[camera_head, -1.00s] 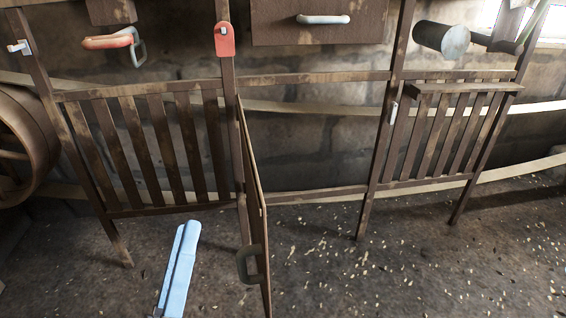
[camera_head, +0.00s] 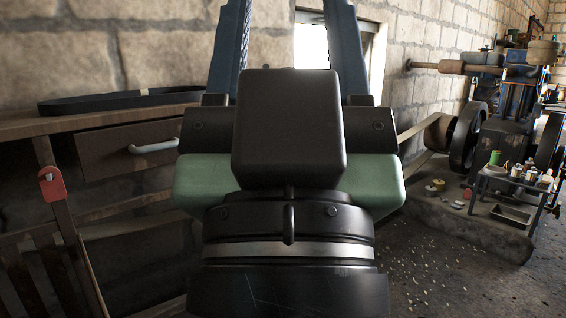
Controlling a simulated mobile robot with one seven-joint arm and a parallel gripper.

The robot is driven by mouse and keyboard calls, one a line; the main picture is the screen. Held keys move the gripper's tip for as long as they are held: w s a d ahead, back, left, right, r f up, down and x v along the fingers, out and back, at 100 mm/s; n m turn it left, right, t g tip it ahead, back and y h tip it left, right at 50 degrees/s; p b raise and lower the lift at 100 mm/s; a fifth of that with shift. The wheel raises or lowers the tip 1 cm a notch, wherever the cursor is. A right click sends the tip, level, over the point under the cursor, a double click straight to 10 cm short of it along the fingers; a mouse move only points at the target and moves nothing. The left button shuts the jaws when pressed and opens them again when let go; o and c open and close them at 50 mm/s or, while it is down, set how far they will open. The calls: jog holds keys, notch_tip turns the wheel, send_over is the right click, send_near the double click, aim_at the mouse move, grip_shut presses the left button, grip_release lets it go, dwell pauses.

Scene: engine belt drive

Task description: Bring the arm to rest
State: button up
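My gripper (camera_head: 288,35) fills the middle of the head view, seen from behind, close to the camera. Its dark body and green sides are upright in the picture. Its two blue fingers point up and stand wide apart, with wall and window showing between them. The fingertips run out of the top of the picture. I see nothing held between the visible parts of the fingers.
A black belt loop (camera_head: 120,99) lies on the wooden bench (camera_head: 75,122) at left, above a drawer (camera_head: 118,152) with a pale handle. A red tag (camera_head: 53,186) hangs on its frame. At right stand a blue engine (camera_head: 510,100) and a small table (camera_head: 513,182) with several containers.

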notch_tip(320, 180, up, 33)
jog(key=p, duration=3.1)
jog(key=shift+w+a+f, duration=0.1)
jog(key=shift+a, duration=0.05)
